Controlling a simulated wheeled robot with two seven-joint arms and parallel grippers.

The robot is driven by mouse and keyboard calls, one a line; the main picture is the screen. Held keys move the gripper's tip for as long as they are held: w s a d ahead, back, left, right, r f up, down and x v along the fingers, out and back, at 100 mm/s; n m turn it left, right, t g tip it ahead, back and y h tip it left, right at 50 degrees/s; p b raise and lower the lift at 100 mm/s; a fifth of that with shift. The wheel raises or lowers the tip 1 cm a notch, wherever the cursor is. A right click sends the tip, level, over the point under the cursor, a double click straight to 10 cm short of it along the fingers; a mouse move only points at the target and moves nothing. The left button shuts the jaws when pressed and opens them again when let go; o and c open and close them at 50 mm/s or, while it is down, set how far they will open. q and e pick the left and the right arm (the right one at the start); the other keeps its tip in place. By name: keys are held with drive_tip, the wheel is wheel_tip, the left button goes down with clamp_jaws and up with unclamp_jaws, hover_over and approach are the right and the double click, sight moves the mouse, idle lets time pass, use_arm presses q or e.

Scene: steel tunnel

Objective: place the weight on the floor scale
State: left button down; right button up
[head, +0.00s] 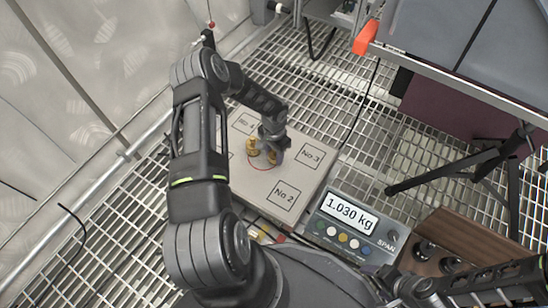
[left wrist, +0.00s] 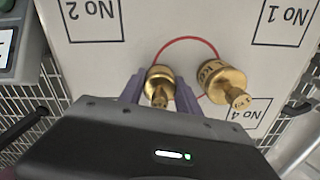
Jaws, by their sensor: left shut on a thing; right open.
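The floor scale's pale plate (head: 235,195) has boxes marked No 1, No 2, No 3 and No 4 and a red circle in its middle. My left gripper (head: 272,152) is over the plate, shut on a brass weight (left wrist: 160,85), which is between its fingers in the left wrist view. A second brass weight (left wrist: 225,82) is beside it on the plate, by the red circle's edge; it shows in the head view (head: 252,147). I cannot tell whether the held weight touches the plate. The scale's display (head: 348,215) reads 1.030 kg. My right gripper is out of frame.
A wooden case (head: 465,230) with dark round holes is at the lower right, partly behind my right arm. A black tripod (head: 478,177) stands on the grating. An orange-tipped table edge (head: 365,38) is at the upper right. Wall panels line the left.

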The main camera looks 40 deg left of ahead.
use_arm(q)
drive_tip(key=shift+f, duration=0.55)
drive_tip(key=c, duration=0.9)
unclamp_jaws()
drive_tip(key=shift+f, duration=0.1)
drive_tip(key=shift+o, duration=0.2)
drive_tip(key=shift+r, duration=0.2)
wheel_tip(320, 180, up, 12)
drive_tip(key=p, duration=0.4)
drive_tip(key=shift+f, duration=0.1)
